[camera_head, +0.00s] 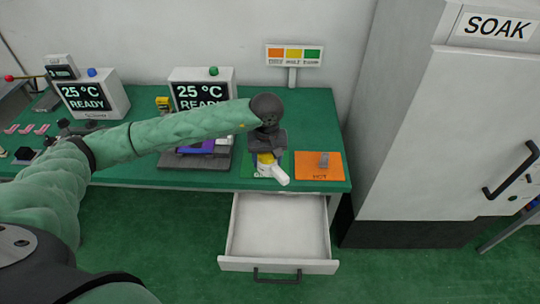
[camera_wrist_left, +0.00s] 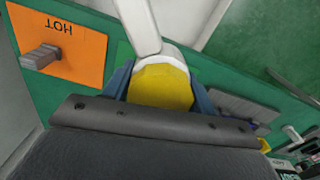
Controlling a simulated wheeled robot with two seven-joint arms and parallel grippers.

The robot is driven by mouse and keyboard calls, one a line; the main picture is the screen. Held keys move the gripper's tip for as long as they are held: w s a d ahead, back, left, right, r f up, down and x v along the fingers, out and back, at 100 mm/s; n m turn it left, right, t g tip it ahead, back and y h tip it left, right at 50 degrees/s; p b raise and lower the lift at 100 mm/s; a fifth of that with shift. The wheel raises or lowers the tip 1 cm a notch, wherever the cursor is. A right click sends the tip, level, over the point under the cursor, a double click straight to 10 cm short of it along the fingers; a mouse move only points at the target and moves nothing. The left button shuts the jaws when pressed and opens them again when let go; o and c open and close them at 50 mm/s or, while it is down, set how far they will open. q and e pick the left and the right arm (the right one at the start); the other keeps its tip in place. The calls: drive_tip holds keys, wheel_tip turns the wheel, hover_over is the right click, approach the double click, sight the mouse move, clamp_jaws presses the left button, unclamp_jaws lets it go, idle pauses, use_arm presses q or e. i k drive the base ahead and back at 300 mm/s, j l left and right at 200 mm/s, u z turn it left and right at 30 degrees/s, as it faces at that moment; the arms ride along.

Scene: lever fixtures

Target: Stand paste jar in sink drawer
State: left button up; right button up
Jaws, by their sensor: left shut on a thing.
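The paste jar appears as a yellow round piece with a white rim (camera_wrist_left: 162,84) in the left wrist view, with a white bar-like part extending from it. In the head view its yellow part (camera_head: 266,158) shows just under my left gripper (camera_head: 267,148). My left gripper is shut on it, with a blue finger on each side in the wrist view. The jar is over the green pad at the table's front edge; I cannot tell whether it touches the pad. The drawer (camera_head: 277,264) below is pulled open and looks empty. My right gripper is not in view.
An orange pad marked HOT (camera_head: 320,174) with a small grey block (camera_head: 324,160) lies right of the jar. Two READY display boxes (camera_head: 92,98) stand on the green table. A tall grey SOAK cabinet (camera_head: 435,130) stands at the right. The drawer's inside is clear.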

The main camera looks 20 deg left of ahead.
sight(268, 235)
drive_tip(key=l, duration=0.45)
drive_tip(key=i+l, duration=0.15)
drive_tip(key=l, duration=0.3)
drive_tip(key=l+u, duration=0.4)
drive_tip(key=l, duration=0.2)
drive_tip(key=l+u, duration=0.45)
drive_tip(key=l, duration=0.2)
drive_tip(key=u, duration=0.35)
